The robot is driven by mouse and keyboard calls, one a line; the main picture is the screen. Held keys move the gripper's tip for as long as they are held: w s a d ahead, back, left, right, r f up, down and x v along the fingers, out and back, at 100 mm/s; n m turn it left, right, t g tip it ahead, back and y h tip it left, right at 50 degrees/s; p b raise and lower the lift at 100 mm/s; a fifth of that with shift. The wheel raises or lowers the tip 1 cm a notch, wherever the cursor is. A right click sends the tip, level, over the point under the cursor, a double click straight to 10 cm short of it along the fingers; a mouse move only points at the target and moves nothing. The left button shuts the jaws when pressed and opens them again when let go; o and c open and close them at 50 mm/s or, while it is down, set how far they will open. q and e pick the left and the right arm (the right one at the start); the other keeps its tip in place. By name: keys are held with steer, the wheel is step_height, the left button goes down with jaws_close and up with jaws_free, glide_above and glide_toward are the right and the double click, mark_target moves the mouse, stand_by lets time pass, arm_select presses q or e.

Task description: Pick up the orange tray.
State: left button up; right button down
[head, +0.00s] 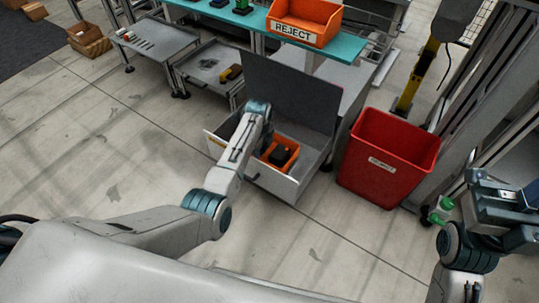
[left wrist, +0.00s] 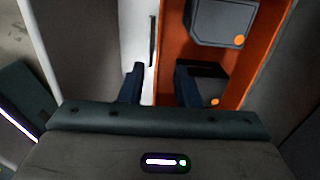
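The orange tray (head: 291,154) lies inside an open, light grey drawer (head: 272,183), with dark contents in it. In the left wrist view the tray (left wrist: 263,75) is close up on the right, with a dark block (left wrist: 222,22) and a second dark item bearing orange dots. My left gripper (left wrist: 160,88) is open at the tray's left side. One finger is over the white strip left of the tray, the other at the tray's left wall. I cannot tell whether either touches. In the head view my arm hides most of this gripper.
A grey raised panel (head: 290,88) stands behind the drawer. A red bin (head: 390,160) is to its right. A teal shelf (head: 345,47) behind carries an orange REJECT bin (head: 303,20). Grey carts (head: 155,40) stand at the back left. The floor in front is clear.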

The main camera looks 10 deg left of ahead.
arm_select(q)
steer(key=f+b, duration=0.1)
steer(key=f, duration=0.1)
steer(key=f+b, duration=0.2)
steer(key=f, duration=0.1)
steer(key=shift+s+a+f, duration=0.1)
steer(key=shift+a+f, duration=0.15)
steer(key=shift+f, duration=0.1)
steer(key=shift+r, duration=0.1)
steer(key=shift+c, duration=0.4)
jaws_close()
